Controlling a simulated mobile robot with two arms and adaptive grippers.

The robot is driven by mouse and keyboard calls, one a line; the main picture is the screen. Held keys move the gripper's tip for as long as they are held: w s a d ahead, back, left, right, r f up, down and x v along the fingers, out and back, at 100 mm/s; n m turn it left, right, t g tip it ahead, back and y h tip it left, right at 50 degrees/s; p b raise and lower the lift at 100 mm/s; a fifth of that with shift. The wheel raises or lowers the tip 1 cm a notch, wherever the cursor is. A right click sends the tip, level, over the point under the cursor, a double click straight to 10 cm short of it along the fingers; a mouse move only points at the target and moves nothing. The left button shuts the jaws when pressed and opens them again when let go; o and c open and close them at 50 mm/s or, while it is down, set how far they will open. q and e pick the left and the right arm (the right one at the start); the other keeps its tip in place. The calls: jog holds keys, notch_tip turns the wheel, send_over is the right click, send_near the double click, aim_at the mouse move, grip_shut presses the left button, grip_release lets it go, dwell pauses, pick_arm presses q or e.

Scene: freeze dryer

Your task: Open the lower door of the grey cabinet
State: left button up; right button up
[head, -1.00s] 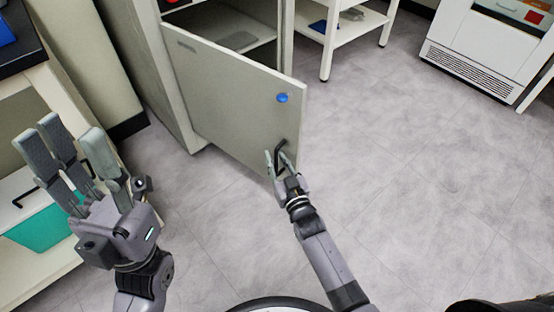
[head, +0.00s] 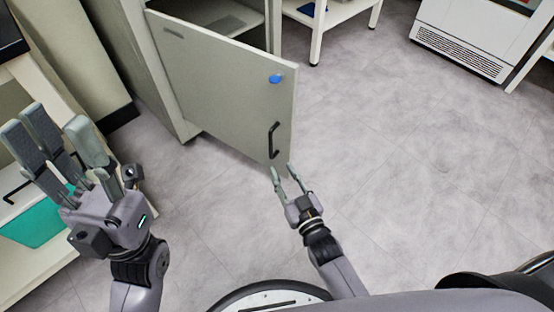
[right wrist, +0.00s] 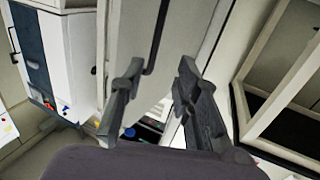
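The grey cabinet's lower door (head: 215,85) stands swung open in the head view, its free edge out to the right. A black handle (head: 273,140) and a blue round knob (head: 276,78) are on its face. My right gripper (head: 282,170) is open and empty just below the handle, apart from it. In the right wrist view the handle (right wrist: 157,40) shows beyond the spread fingers of the right gripper (right wrist: 155,85). My left gripper (head: 55,125) is open and empty at the left, away from the door. Part of the cabinet interior (head: 225,20) shows behind the door.
A white shelf unit (head: 318,20) stands behind the door to the right. A white appliance (head: 465,40) is at the back right. A teal bin (head: 40,222) sits on a shelf at the left. The floor (head: 400,180) right of the door is clear.

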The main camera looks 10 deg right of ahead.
jog(key=shift+s+d, duration=0.15)
jog(key=shift+s, duration=0.5)
